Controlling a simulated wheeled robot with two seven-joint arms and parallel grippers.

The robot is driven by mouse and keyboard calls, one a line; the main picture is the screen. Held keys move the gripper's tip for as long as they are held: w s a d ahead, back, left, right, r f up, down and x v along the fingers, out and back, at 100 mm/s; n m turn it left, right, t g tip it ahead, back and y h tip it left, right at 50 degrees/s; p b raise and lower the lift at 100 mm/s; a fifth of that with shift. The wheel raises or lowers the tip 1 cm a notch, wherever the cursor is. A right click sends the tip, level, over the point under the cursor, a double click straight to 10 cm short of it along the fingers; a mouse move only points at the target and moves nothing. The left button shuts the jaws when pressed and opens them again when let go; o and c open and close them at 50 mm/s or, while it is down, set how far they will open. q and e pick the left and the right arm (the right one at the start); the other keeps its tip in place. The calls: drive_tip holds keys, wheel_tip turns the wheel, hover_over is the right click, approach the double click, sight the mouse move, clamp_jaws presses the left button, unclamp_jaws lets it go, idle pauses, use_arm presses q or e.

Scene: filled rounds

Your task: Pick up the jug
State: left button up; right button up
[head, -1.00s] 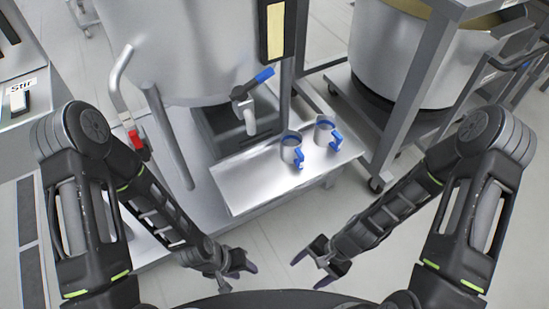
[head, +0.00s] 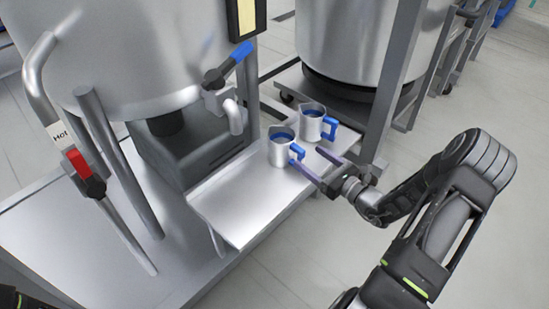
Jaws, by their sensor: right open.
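Two small steel jugs with blue handles stand upright on the shiny tray (head: 236,205). The nearer jug (head: 279,154) has its handle turned to the right, towards my right gripper. The farther jug (head: 308,127) stands just behind it and to the right, its handle also to the right. My right gripper (head: 306,157) is open, its two purple fingers reaching left over the tray's right side. Its fingertips are close to the nearer jug's handle; I cannot tell whether they touch it. My left gripper is out of view.
A large steel kettle (head: 130,55) with a blue-handled tap (head: 220,85) stands behind the tray. A red-handled lever (head: 80,165) is at the left. A grey frame post (head: 388,85) rises close behind my right gripper. Open floor lies in front.

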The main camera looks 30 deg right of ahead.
sight(292, 144)
drive_tip(key=shift+w+a, duration=0.15)
drive_tip(key=shift+w, duration=0.05)
drive_tip(key=shift+w+a+b, duration=0.2)
drive_tip(key=shift+w+b, duration=0.15)
drive_tip(key=shift+w, duration=0.65)
drive_tip(key=w+b, duration=0.1)
drive_tip(key=w, duration=0.1)
drive_tip(key=w+a+b, duration=0.1)
drive_tip(key=w, duration=0.2)
drive_tip(key=shift+r, duration=0.1)
clamp_jaws()
idle(0.7)
